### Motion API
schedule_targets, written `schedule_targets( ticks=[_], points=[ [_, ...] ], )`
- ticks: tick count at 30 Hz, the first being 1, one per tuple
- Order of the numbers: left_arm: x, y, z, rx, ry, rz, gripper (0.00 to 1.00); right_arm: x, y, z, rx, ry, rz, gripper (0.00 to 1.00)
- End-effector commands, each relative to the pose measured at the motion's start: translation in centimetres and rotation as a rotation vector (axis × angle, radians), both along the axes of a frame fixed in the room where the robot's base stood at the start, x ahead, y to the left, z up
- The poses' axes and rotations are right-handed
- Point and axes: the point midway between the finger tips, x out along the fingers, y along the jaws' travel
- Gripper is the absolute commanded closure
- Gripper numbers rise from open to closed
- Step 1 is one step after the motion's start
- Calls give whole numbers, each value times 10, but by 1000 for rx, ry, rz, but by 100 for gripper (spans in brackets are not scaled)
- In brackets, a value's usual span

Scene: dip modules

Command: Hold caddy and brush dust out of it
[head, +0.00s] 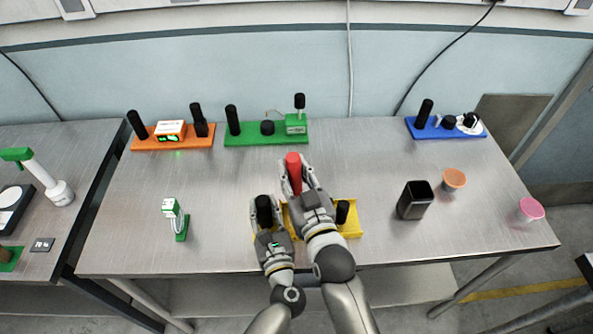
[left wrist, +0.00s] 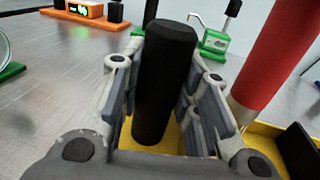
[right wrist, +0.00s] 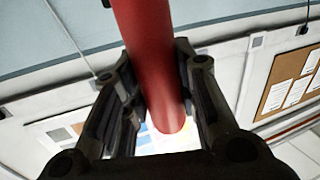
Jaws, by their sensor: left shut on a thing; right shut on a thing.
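The yellow caddy (head: 350,225) lies on the steel table near its front edge, partly hidden by my arms. A black upright handle (left wrist: 165,85) rises from its left end. My left gripper (head: 264,208) is shut around this handle. A red brush handle (head: 293,165) is held in my right gripper (head: 294,178), above the caddy's back side. In the right wrist view the red handle (right wrist: 150,60) passes between the closed fingers. In the left wrist view the red handle (left wrist: 285,50) slants to the right, with a pale part at its lower end. Bristles and dust cannot be made out.
Orange (head: 172,143), green (head: 266,139) and blue (head: 445,129) modules stand along the back. A black cup (head: 415,200), an orange cup (head: 453,179) and a pink-topped cup (head: 530,210) stand right. A small green-based device (head: 174,220) stands left. Table between is clear.

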Motion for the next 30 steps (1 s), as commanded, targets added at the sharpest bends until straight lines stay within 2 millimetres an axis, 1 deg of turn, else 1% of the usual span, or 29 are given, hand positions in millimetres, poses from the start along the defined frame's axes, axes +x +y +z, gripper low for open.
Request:
schedule_targets(
  ticks=[1,8,11,19,26,30],
  points=[
    [0,-1,2,0,-4,0,100,0,14,-1,49,32,-9,100],
    [0,-1,2,0,-6,0,100,-1,24,-1,45,33,-9,100],
    [0,-1,2,0,-6,1,100,0,21,-1,44,32,-10,100],
    [0,0,2,1,-7,2,100,0,5,0,45,32,-10,100],
    [1,0,2,1,-7,1,100,0,0,3,48,28,-10,100],
    [1,0,2,0,-6,1,100,0,-9,5,51,24,-9,100]
  ],
)
